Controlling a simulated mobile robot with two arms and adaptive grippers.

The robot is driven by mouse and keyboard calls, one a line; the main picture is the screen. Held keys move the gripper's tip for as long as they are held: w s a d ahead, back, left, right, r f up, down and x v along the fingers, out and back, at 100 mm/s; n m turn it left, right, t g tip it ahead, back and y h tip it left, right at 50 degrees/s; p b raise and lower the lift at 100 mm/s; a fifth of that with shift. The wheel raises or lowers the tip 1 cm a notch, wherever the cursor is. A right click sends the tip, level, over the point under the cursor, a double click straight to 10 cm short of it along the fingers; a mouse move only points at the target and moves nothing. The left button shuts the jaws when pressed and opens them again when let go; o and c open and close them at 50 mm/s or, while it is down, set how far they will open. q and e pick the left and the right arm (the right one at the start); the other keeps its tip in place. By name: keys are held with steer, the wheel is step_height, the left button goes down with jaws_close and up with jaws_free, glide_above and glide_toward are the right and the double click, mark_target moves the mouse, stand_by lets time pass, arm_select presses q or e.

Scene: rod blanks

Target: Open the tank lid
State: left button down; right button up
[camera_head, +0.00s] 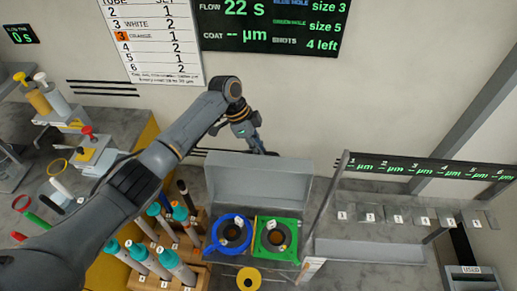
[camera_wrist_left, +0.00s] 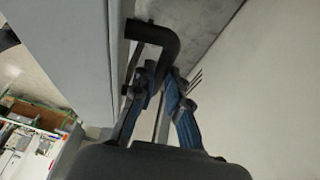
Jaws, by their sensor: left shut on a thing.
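The tank lid (camera_head: 262,183) is a grey panel standing raised behind the tank opening, and the blue ring (camera_head: 214,232) and green ring (camera_head: 294,228) show uncovered in front of it. In the left wrist view the lid (camera_wrist_left: 75,50) is a flat grey face on the left, with a black bent handle (camera_wrist_left: 160,38) on its edge. My left gripper (camera_head: 262,148) is behind the lid's top edge. In the wrist view its fingers (camera_wrist_left: 163,85) are shut on the handle. The handle is hidden in the head view. My right gripper is not in view.
A wooden rack of teal-capped tubes (camera_head: 178,268) stands left of the tank, under my left arm. A grey shelf with numbered plates (camera_head: 395,216) is on the right. A yellow disc (camera_head: 249,279) lies in front. The wall is close behind the lid.

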arm_select(q)
steer(key=c, duration=1.3)
jaws_free()
steer(key=shift+c, duration=0.2)
steer(key=v, duration=1.2)
